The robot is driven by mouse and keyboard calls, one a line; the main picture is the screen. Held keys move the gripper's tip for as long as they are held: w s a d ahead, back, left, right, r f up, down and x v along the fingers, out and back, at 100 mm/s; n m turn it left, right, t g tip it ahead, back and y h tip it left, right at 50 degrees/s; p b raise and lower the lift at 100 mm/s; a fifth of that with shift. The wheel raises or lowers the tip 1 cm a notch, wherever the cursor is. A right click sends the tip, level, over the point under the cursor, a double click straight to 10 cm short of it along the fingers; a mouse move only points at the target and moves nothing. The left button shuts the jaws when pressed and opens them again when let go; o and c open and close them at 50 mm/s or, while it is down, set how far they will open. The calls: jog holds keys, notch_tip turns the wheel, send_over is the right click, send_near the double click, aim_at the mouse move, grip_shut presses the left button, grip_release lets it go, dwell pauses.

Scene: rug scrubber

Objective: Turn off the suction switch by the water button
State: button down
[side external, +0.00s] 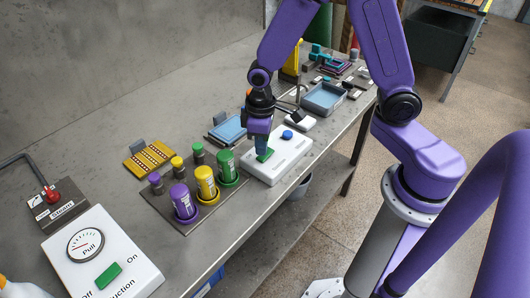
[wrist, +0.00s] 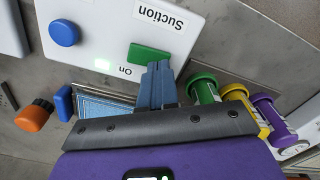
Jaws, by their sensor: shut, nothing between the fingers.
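A white box (side external: 295,153) on the workbench carries a green rocker switch (side external: 265,155) and a round blue button (side external: 287,134). In the wrist view the switch (wrist: 149,54) sits between an upside-down "Suction" label (wrist: 165,14) and an "On" label (wrist: 126,71). Contact cannot be told.
Another white panel (side external: 83,262) with a "Pull" gauge and its own green suction switch (side external: 108,275) is at front left. Purple, yellow and green canisters (side external: 206,184) stand beside the box. A blue tray (side external: 325,98) lies behind it. Bare bench (side external: 175,100) spans the back left.

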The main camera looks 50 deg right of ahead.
jog(key=shift+r, duration=2.85)
jog(key=s+d+r+n, duration=0.1)
jog(key=s+r+n, duration=0.2)
jog(key=s, duration=0.7)
jog(key=s+d+r+n, duration=0.1)
jog(key=s+r+n, duration=0.2)
jog(key=s, duration=0.7)
jog(key=shift+s+d+r+n, duration=0.2)
jog(key=shift+d+r+n, duration=0.1)
jog(key=shift+d, duration=0.05)
